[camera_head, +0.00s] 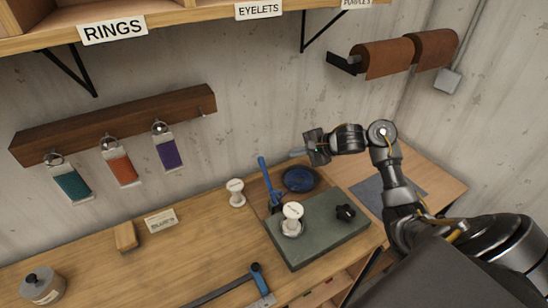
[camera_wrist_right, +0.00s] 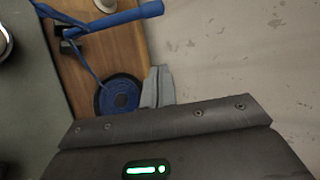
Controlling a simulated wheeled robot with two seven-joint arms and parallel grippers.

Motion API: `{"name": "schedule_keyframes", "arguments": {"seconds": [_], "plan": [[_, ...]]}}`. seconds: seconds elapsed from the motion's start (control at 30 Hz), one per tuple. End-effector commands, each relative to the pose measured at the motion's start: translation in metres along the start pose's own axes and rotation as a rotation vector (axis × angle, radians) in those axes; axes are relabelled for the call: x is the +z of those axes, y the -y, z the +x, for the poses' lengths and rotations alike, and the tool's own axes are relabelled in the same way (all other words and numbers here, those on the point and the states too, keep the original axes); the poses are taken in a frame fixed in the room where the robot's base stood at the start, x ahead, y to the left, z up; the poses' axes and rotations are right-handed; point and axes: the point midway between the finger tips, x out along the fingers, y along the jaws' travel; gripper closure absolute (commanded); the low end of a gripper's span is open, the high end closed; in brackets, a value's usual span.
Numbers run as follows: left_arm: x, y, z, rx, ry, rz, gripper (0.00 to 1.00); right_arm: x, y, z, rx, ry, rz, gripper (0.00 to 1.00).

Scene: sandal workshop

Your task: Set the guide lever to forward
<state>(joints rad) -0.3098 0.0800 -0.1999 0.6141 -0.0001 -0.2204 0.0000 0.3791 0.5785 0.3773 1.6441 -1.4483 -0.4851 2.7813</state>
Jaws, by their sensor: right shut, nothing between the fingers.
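The guide lever (camera_head: 264,172) is a blue handle standing up at the back left of the green-grey machine block (camera_head: 330,240). Its top leans slightly left in the head view. It also shows in the right wrist view as a blue bar (camera_wrist_right: 110,22) at the top left. My right gripper (camera_head: 294,154) is shut and empty, to the right of the lever's top and apart from it. Its closed fingers (camera_wrist_right: 158,85) also show in the wrist view, beside a blue coil in a dark dish. My left gripper is not in view.
The round dark dish with the blue coil (camera_head: 299,179) lies behind the block. A white-topped knob (camera_head: 292,211) and a black knob (camera_head: 345,212) sit on the block. A white spool (camera_head: 236,193) stands to the left. A blue-handled tool (camera_head: 257,272) lies in front.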

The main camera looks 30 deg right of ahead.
Motion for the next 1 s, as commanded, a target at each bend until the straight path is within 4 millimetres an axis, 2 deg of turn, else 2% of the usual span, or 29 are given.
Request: {"name": "schedule_keyframes", "arguments": {"seconds": [0.17,0.4,0.57,0.7,1.0], "plan": [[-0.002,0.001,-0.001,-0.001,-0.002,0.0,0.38,0.002,0.0,0.019,0.001,0.005,0.004,1.0],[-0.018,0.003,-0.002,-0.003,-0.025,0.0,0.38,0.003,0.001,0.069,0.002,0.008,0.003,1.0],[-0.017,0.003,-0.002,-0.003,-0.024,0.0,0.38,0.003,0.001,0.101,0.002,0.007,0.002,1.0],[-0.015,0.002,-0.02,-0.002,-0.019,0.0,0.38,0.023,0.004,0.092,0.002,0.005,-0.004,1.0],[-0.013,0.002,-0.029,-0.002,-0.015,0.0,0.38,0.04,0.001,0.088,0.001,0.004,-0.003,1.0]]}}
